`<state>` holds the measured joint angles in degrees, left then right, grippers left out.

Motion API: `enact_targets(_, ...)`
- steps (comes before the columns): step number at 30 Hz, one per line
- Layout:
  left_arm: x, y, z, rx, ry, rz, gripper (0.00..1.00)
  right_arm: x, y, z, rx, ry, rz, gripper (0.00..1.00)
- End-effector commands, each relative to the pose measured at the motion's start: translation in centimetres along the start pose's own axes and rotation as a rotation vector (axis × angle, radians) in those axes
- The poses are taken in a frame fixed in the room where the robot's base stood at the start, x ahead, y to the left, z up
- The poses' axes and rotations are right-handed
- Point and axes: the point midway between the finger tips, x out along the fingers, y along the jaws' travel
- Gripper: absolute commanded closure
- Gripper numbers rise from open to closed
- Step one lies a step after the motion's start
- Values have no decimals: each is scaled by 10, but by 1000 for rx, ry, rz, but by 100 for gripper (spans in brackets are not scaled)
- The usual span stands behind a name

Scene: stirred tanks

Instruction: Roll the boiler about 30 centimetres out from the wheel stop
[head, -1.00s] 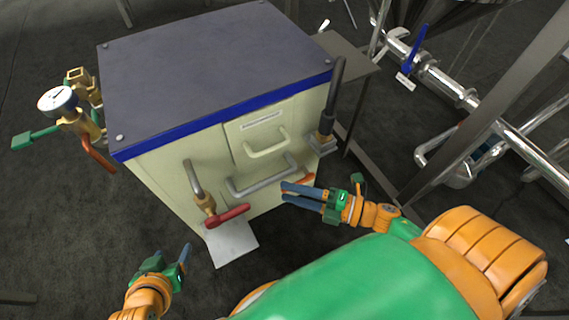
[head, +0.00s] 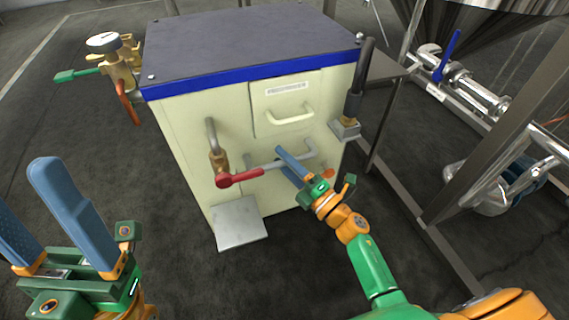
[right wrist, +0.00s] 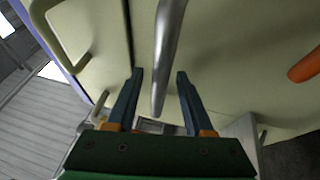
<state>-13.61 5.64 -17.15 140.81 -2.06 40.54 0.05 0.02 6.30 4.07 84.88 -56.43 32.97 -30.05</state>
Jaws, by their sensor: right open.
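The boiler (head: 185,125) is a cream cabinet with a dark grey top and a blue band, upright on the floor in the head view. A grey bar handle (head: 262,168) runs across its front. My right gripper (head: 283,162) is open at the bar. In the right wrist view the bar (right wrist: 166,60) passes between the two spread fingers (right wrist: 160,75), with gaps on both sides. My left gripper (head: 22,190) is open and empty at the lower left, apart from the boiler; one finger is partly cut off. I cannot make out the wheel stop.
A red-handled valve (head: 238,178) and a light metal plate (head: 240,222) are at the boiler's front. A gauge (head: 102,42) and valves stick out at its left. Steel frame legs (head: 445,255) and tank pipework (head: 470,90) stand at the right. The left floor is clear.

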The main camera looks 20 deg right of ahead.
Motion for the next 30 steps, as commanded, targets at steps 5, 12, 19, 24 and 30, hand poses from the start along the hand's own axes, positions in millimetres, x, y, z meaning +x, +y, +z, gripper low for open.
enact_targets(5,0,0,0,0,0,0,32,0,0,0,0,0,-1,48)
enact_targets(12,0,0,0,-1,-1,0,32,0,0,0,0,0,-1,100)
enact_targets(19,0,0,0,-1,-2,0,32,0,0,0,-1,0,-1,100)
enact_targets(24,0,0,0,-1,-2,0,32,0,0,0,-1,0,-2,100)
enact_targets(30,0,0,1,0,-2,0,32,0,-1,0,-1,1,-2,100)
